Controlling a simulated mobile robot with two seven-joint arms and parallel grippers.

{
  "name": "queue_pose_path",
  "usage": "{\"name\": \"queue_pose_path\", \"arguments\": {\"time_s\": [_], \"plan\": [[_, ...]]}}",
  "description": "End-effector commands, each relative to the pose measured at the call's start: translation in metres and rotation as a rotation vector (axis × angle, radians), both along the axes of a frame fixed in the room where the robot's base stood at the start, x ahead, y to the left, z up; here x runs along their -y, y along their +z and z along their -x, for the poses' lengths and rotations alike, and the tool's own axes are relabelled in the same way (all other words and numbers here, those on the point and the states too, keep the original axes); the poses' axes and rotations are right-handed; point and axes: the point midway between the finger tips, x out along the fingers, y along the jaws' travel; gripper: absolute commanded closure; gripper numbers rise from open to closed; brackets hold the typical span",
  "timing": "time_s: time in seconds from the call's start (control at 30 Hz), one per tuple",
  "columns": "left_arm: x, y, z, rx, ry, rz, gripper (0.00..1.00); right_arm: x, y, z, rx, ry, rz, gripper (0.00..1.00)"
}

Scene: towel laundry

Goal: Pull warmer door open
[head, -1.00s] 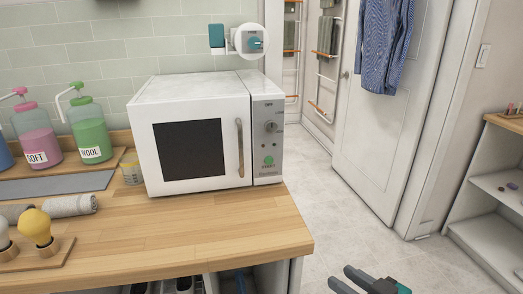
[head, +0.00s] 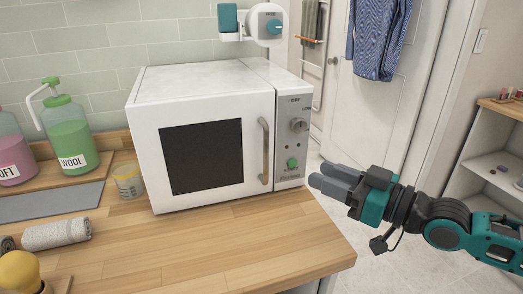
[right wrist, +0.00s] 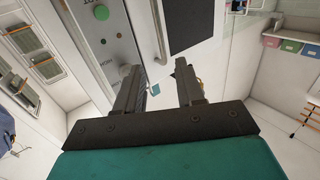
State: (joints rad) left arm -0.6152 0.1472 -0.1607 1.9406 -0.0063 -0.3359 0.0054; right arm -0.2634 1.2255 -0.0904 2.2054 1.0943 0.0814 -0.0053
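The warmer (head: 150,110) is a white microwave-like box on the wooden counter. Its door, with a dark window (head: 200,155), is shut. A vertical grey handle (head: 265,150) is on the door's right side, beside a panel with a knob and a green button (head: 292,163). The handle also shows in the right wrist view (right wrist: 159,32). My right gripper (head: 318,177) is to the right of the warmer, near the panel and apart from the handle. In the right wrist view its fingers (right wrist: 160,72) are spread with nothing between them. My left gripper is not in view.
The wooden counter (head: 220,245) is clear in front of the warmer. A yellow-marked cup (head: 128,182), a rolled towel (head: 57,233) and a green WOOL bottle (head: 70,140) are on the left. A white dispenser (head: 262,25) hangs above. Open floor and shelves (head: 490,150) are on the right.

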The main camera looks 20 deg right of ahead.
Motion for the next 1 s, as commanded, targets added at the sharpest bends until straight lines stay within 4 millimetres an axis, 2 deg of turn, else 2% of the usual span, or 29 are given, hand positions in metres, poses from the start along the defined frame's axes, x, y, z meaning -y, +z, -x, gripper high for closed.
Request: {"name": "queue_pose_path", "arguments": {"time_s": [0.43, 1.0], "plan": [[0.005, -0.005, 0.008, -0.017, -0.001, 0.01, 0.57, -0.017, 0.002, -0.024, 0.004, -0.001, -0.005, 0.62], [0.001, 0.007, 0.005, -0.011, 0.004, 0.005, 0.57, -0.064, 0.002, -0.088, 0.001, 0.0, -0.005, 0.62]]}}
